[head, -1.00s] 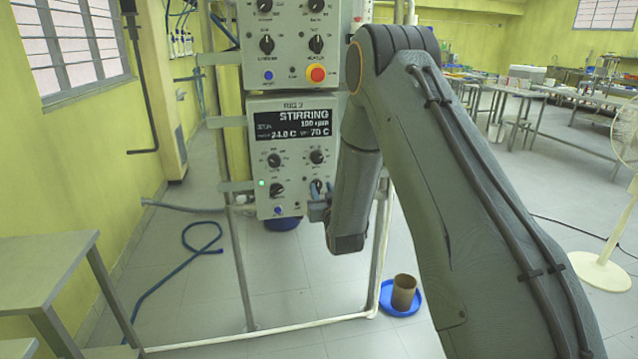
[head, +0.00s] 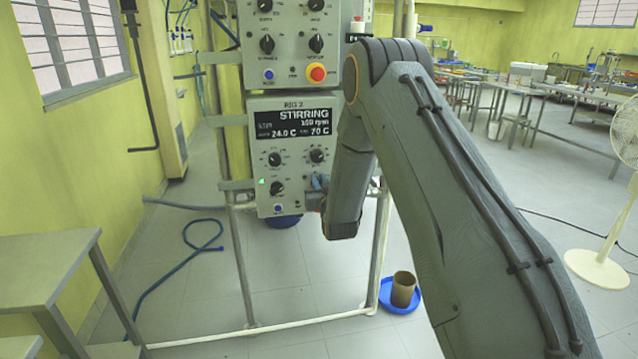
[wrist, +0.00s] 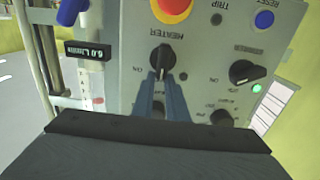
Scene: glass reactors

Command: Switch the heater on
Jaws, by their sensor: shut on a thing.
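The RIG 2 control box (head: 262,157) is ahead of me, left of my arm in the head view. Its display (head: 292,122) reads STIRRING, with 24.0 C and 70 C below. The black HEATER knob (wrist: 162,54) shows in the upside-down wrist view, its grip bar upright in the picture, with an ON mark to its left. My gripper (wrist: 163,84) is shut on this knob, its blue fingers at either side of the bar. In the head view my gripper (head: 318,182) covers the knob. No lit lamp shows beside the HEATER knob.
The stirrer knob (wrist: 244,72) and a lit green lamp (wrist: 257,88) are beside it. A red stop button (wrist: 172,8) and blue RESET button (wrist: 264,19) are close by. A second box (head: 290,45) is above. A blue tray (head: 385,297) holds a brown container (head: 403,289).

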